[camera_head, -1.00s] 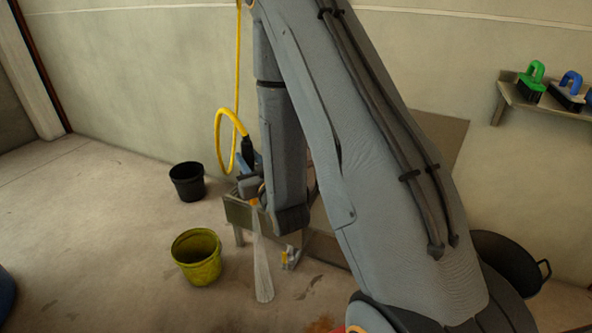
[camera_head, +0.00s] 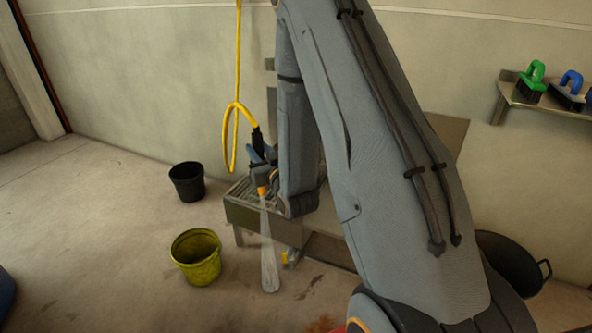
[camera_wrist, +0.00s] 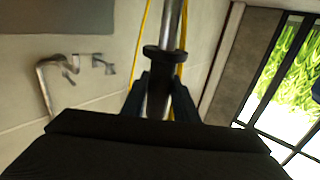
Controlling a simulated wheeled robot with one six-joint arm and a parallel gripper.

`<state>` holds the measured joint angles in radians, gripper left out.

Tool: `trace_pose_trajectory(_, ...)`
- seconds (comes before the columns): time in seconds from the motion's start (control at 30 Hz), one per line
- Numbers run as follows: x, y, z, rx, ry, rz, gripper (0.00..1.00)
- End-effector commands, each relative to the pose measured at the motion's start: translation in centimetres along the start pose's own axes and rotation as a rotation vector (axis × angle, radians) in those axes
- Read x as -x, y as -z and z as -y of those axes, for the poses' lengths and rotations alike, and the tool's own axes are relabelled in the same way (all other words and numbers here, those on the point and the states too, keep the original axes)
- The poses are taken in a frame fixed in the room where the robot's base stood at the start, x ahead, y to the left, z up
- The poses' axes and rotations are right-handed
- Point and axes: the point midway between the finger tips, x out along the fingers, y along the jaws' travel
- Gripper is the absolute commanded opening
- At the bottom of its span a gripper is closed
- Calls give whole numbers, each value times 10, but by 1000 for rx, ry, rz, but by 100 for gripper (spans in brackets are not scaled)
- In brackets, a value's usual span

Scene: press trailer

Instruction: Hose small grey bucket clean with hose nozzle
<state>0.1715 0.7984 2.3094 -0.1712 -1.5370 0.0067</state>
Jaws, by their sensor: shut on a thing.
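My gripper (camera_head: 260,165) is shut on the hose nozzle (camera_head: 263,190), above the front of the metal bench. The nozzle's orange tip points down, and a pale spray of water (camera_head: 269,265) falls past the bench's front edge to the floor. In the wrist view the gripper (camera_wrist: 161,88) holds a dark collar on a metal tube (camera_wrist: 158,98). I see no clearly grey small bucket. A black bucket (camera_head: 187,183) stands upright on the floor by the wall, left of the bench. The spray does not touch it. My arm hides part of the bench.
A yellow-green bucket (camera_head: 195,258) stands on the floor left of the spray. The yellow hose (camera_head: 237,70) hangs down the wall and loops to the nozzle. The metal bench (camera_head: 255,220) stands at the wall. A shelf with brushes (camera_head: 534,101) is at right, above a black tub (camera_head: 507,262).

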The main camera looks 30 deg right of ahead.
Motion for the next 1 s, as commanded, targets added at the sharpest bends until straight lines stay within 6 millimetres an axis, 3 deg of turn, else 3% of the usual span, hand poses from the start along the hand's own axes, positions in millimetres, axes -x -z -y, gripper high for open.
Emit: trace_pose_trajectory(1.0,-34,1,-44,0,-1,-3,4)
